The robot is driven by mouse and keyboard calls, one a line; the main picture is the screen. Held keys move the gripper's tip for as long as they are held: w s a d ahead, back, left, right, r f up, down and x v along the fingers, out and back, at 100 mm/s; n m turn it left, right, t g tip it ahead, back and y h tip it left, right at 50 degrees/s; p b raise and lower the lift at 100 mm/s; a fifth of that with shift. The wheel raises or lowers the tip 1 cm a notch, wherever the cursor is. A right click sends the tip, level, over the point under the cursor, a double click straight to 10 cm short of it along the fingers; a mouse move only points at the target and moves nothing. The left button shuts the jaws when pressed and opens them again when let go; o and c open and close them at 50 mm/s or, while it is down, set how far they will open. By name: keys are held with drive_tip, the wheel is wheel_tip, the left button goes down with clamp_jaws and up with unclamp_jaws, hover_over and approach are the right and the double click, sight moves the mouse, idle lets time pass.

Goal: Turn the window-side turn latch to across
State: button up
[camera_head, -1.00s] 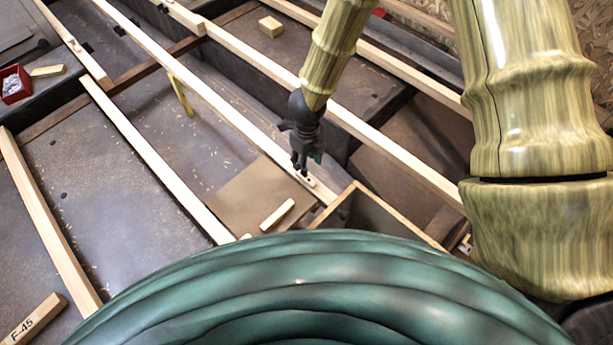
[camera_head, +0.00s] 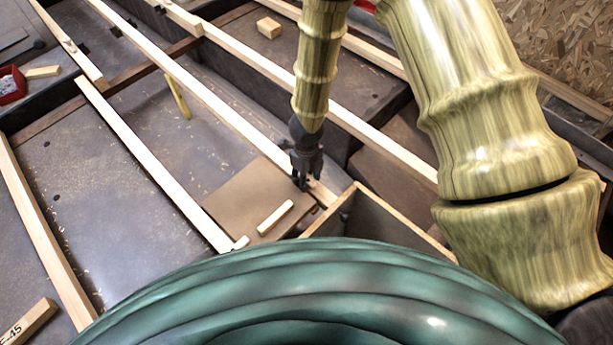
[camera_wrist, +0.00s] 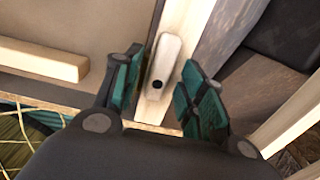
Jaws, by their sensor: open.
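The turn latch (camera_wrist: 167,58) is a small pale wooden bar with a dark pivot, set on a pale wooden rail (camera_wrist: 191,12). It lies about lengthwise along the rail. My gripper (camera_wrist: 162,64) is open, with one teal-padded finger on each side of the latch in the wrist view. A gap shows on both sides, and I cannot tell whether either finger touches it. In the head view my gripper (camera_head: 302,182) is over the near end of the rail (camera_head: 235,118) and hides most of the latch.
A brown panel (camera_head: 240,195) with a loose wooden strip (camera_head: 275,217) lies left of my gripper. An open wooden-edged box (camera_head: 385,222) is close on the right. Other rails run parallel. A red tray (camera_head: 12,88) and a wooden block (camera_head: 269,27) are farther off.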

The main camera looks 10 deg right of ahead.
clamp_jaws()
drive_tip(key=shift+r+n+p, duration=0.1)
drive_tip(key=shift+n+p, duration=0.2)
drive_tip(key=shift+p, duration=0.1)
drive_tip(key=n+p, duration=0.3)
drive_tip(key=p, duration=0.1)
drive_tip(key=shift+s+a+r+n, duration=0.1)
drive_tip(key=shift+r+n, duration=0.15)
drive_tip(key=shift+n, duration=0.05)
drive_tip(key=n+p, duration=0.4)
drive_tip(key=p, duration=0.1)
drive_tip(key=shift+s+f+n, duration=0.1)
drive_tip(key=shift+s+n, duration=0.05)
drive_tip(key=shift+n, duration=0.15)
drive_tip(key=n+p, duration=0.1)
drive_tip(key=n, duration=0.1)
drive_tip(key=n+p, duration=0.1)
drive_tip(key=n, duration=0.1)
drive_tip(key=shift+s+f+n+p, duration=0.15)
drive_tip(key=shift+n+p, duration=0.15)
drive_tip(key=shift+p, duration=0.1)
drive_tip(key=shift+s+f+n+p, duration=0.15)
drive_tip(key=shift+n+p, duration=0.3)
drive_tip(key=shift+n, duration=1.75)
